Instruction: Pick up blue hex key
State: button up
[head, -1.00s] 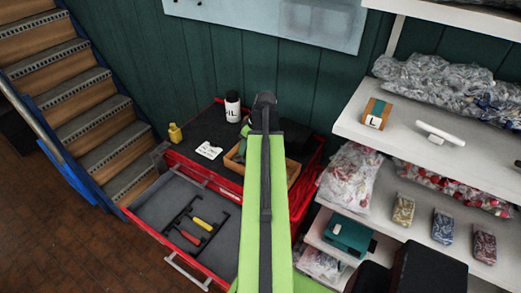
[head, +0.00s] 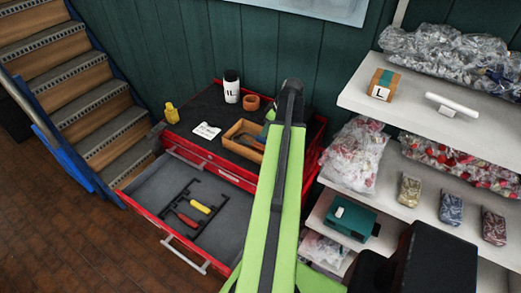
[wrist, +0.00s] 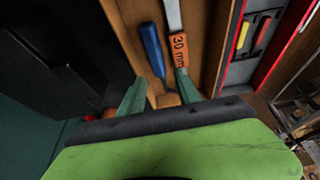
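The blue hex key (wrist: 151,46) lies in a wooden tray (wrist: 124,22), seen in the wrist view. Next to it lies a tool with an orange "30 mm" label (wrist: 179,48). My gripper (wrist: 160,82) is open, its two green fingers apart, with the lower end of the blue piece showing between them. Nothing is clearly held. In the head view the wooden tray (head: 232,139) sits on the red tool cabinet (head: 222,167), partly behind my arm.
A white-labelled bottle (head: 231,88), a brown cup (head: 251,102), a yellow bottle (head: 171,113) and a white card (head: 206,131) stand or lie on the cabinet top. An open drawer (head: 150,190) holds red and yellow tools. Shelves (head: 350,100) stand at right, stairs at left.

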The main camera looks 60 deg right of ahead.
aim_at(259, 140)
jog(key=shift+b+x, duration=0.35)
jog(key=shift+x, duration=0.75)
